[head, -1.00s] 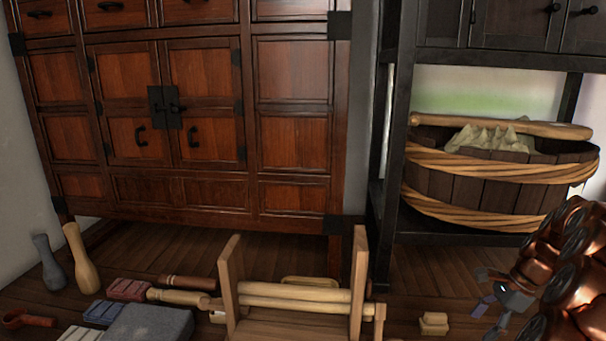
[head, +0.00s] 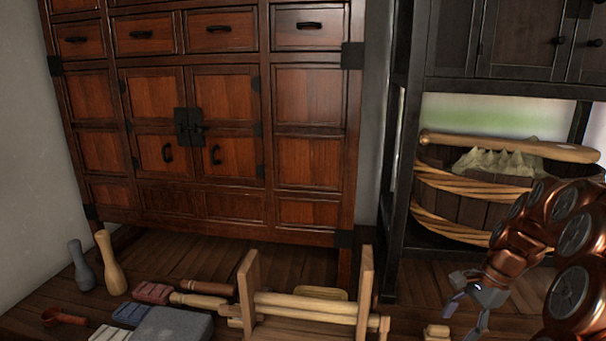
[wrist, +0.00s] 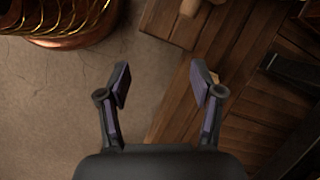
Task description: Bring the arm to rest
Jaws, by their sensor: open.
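My gripper (head: 466,309) is at the lower right of the head view, at the end of my copper-coloured arm. In the wrist view my gripper (wrist: 160,88) shows its two dark fingers spread apart with nothing between them. Below it are a grey floor (wrist: 65,95) and wooden boards (wrist: 215,70). The gripper touches nothing that I can see.
A wooden cabinet (head: 215,120) stands at the back, with a dark shelf holding a wooden tub (head: 465,205) to its right. A wooden frame with rollers (head: 310,310), a grey stone block (head: 172,326) and two bottle-shaped pieces stand on the floor. A small wooden piece (head: 436,331) is near my gripper.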

